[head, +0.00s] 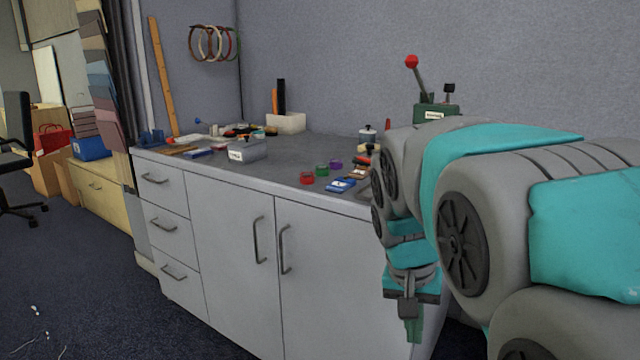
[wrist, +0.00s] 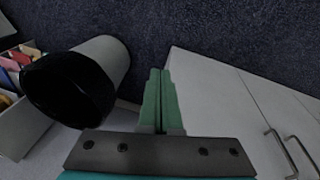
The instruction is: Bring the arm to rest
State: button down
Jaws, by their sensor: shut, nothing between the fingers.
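My arm, grey and teal, fills the right of the head view. My gripper (head: 413,330) hangs downward in front of the cabinet's right end, below the worktop. In the wrist view its green fingers (wrist: 160,85) are pressed together with nothing between them. The cabinet's white door front (wrist: 215,100) is to the right of the fingers there. My arm hides the right part of the worktop in the head view.
The grey worktop (head: 290,163) carries several small items, including a grey labelled box (head: 248,150) and colored lids. A dark-rimmed bin (wrist: 112,60) stands left of my fingers in the wrist view. The dark blue carpet (head: 80,270) is largely clear.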

jog(key=s+f+n+g+y, duration=0.1)
jog(key=s+f, duration=0.4)
jog(key=s, duration=0.6)
jog(key=s+f+n+g+y, duration=0.1)
jog(key=s+f+n, duration=0.2)
jog(key=s, duration=0.8)
notch_tip(320, 180, down, 3)
jog(key=shift+s+r+g, duration=0.15)
jog(key=shift+r+g, duration=0.05)
jog(key=shift+g, duration=0.1)
